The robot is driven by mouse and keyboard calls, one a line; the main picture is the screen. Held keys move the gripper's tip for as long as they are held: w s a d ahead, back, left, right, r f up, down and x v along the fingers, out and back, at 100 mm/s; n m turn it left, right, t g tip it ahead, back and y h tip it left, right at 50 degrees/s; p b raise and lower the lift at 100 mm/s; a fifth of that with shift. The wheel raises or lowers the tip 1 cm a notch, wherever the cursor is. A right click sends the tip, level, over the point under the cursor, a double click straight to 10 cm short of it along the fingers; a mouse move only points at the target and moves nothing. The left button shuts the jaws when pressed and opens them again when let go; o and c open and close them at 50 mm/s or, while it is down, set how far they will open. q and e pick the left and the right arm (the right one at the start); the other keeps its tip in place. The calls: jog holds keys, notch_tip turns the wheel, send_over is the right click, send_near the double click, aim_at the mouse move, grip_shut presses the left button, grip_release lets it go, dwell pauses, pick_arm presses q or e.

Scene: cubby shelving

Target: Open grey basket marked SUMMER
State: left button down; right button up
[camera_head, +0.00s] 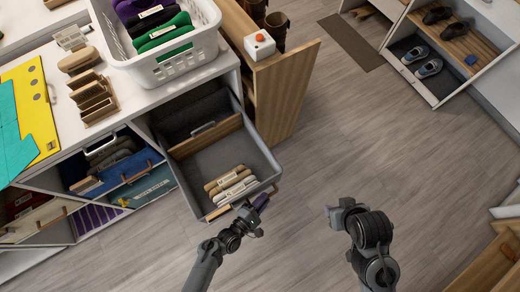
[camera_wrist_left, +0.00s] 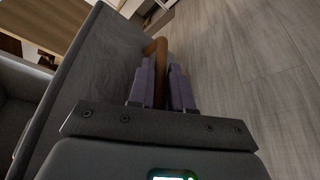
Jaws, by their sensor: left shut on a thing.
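The grey basket (camera_head: 196,173) is pulled well out of the white cubby unit, its inside open to view. Rolled beige and white items (camera_head: 230,185) lie near its front, and a wooden divider (camera_head: 205,137) crosses it. No SUMMER marking is readable from here. My left gripper (camera_head: 260,202) is at the basket's front edge, shut on its wooden handle (camera_wrist_left: 161,60); purple finger pads sit on both sides of the handle in the left wrist view. My right gripper (camera_head: 335,211) hangs over open floor, away from the basket; its jaw opening is unclear.
A white crate (camera_head: 170,65) of rolled cloths stands on the counter. A wooden panel (camera_head: 287,95) with a red-button box (camera_head: 259,45) stands just right of the basket. Shoe shelves (camera_head: 450,50) stand back right. The middle floor is clear.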

pick_arm(q)
jog(key=shift+s+d+r, duration=0.1)
jog(key=shift+d, duration=0.05)
jog(key=c, duration=1.1)
grip_release()
jog(key=p+v, duration=0.3)
jog(key=v, duration=0.7)
jog(key=shift+s+a, duration=0.3)
